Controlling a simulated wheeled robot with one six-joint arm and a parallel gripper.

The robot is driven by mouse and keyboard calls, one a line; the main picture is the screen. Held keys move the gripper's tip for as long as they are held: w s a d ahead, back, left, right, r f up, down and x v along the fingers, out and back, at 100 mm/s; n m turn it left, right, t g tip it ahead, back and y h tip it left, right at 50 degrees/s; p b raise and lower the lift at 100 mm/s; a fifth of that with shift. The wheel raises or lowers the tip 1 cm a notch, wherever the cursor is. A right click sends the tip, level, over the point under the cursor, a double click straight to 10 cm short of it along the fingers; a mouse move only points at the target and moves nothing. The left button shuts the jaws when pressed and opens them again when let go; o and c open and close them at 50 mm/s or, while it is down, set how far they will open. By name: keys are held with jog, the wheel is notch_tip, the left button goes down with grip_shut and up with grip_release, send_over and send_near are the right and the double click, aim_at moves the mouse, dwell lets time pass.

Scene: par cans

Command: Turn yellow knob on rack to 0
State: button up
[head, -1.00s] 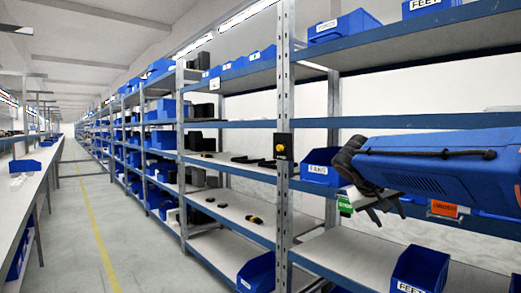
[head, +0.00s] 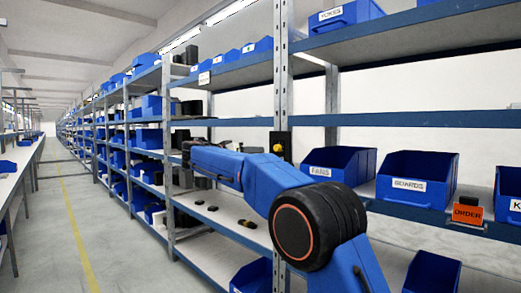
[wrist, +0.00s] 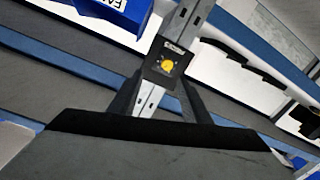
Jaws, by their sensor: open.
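The yellow knob (head: 278,148) sits on a black plate (head: 287,140) fixed to the front of a grey rack upright. In the wrist view the yellow knob (wrist: 168,65) shows on its dark square plate, with small light marks around it and a pale label above. Its pointer and numbers are too small to read. My gripper (wrist: 161,80) is open, with its two dark fingers on either side of the upright in the picture. The knob appears between and beyond the fingertips, and nothing is held. In the head view the fingers are hard to make out beyond my blue arm.
Blue bins labelled FANS (head: 338,166) and BOARDS (head: 415,180) stand on the shelf right of the upright. An orange ORDER tag (head: 467,212) is on that shelf's edge. Small dark items lie on shelves to the left. The aisle floor (head: 75,225) is clear.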

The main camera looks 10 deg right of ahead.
jog(key=w+a, duration=0.1)
jog(key=a, duration=0.1)
send_near(276, 148)
jog(key=shift+t, duration=0.3)
jog(key=x, duration=0.7)
jog(key=shift+w+d+f, duration=0.15)
jog(key=shift+w+d, duration=0.1)
jog(key=shift+d, duration=0.05)
jog(key=shift+c, duration=0.4)
jog(key=c, duration=1)
